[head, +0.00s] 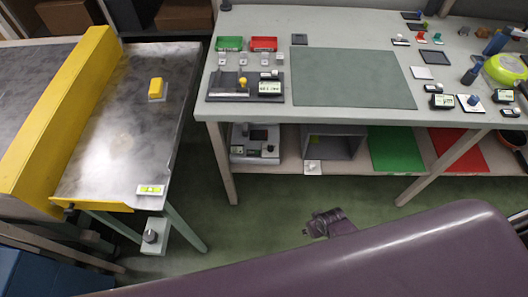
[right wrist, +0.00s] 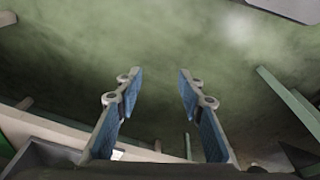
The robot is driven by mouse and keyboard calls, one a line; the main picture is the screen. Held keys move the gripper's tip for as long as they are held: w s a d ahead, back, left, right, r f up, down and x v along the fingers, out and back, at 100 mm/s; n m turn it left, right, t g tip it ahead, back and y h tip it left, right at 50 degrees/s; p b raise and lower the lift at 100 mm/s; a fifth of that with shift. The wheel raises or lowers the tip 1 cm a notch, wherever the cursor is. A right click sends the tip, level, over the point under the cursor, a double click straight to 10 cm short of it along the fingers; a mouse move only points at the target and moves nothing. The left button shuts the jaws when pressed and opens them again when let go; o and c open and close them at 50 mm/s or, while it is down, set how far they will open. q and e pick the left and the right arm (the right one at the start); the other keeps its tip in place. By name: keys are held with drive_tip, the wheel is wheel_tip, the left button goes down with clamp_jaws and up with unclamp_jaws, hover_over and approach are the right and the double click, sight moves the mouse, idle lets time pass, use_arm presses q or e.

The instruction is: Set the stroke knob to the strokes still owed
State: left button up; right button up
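The knob (head: 150,237) is dark and round, on a pale box hanging below the front right corner of the conveyor table. Its setting is too small to read. A small display with a yellow-green face (head: 151,190) sits on the table edge above it; its reading is not legible. My right gripper (right wrist: 157,77) is open and empty in the right wrist view, its two blue-padded fingers apart over the green floor. It is not near the knob in that view. My left gripper is not in view.
A workbench with a green mat (head: 352,78), bins and small devices stands to the right. Green floor lies between. My purple arm link crosses the foreground.

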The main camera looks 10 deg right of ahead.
sight(271, 147)
use_arm(q)
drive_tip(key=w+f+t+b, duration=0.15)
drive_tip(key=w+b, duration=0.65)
drive_tip(key=b, duration=0.9)
use_arm(e)
drive_tip(key=w+a+r+b, duration=0.2)
drive_tip(key=w, duration=0.9)
drive_tip(key=w+a+r+n+t+y+b, duration=0.1)
drive_tip(key=w+a+r+b, duration=0.1)
drive_tip(key=w, duration=0.8)
drive_tip(key=w+a+r+n+t+b, duration=0.1)
drive_tip(key=w+r, duration=0.3)
drive_tip(key=w, duration=0.7)
drive_tip(key=shift+w+a+r+y+b, duration=0.1)
drive_tip(key=shift+w+a+y+b, duration=0.25)
drive_tip(key=shift+a+b, duration=0.5)
drive_tip(key=shift+w+a+b, duration=0.25)
drive_tip(key=shift+w+b, duration=0.15)
drive_tip(key=shift+w, duration=0.6)
drive_tip(key=shift+w+a, duration=0.1)
drive_tip(key=shift+w, duration=0.2)
use_arm(q)
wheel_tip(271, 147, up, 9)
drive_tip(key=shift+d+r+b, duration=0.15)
drive_tip(key=shift+b, duration=0.25)
use_arm(e)
drive_tip(key=shift+w+f, duration=0.15)
drive_tip(key=shift+f, duration=0.35)
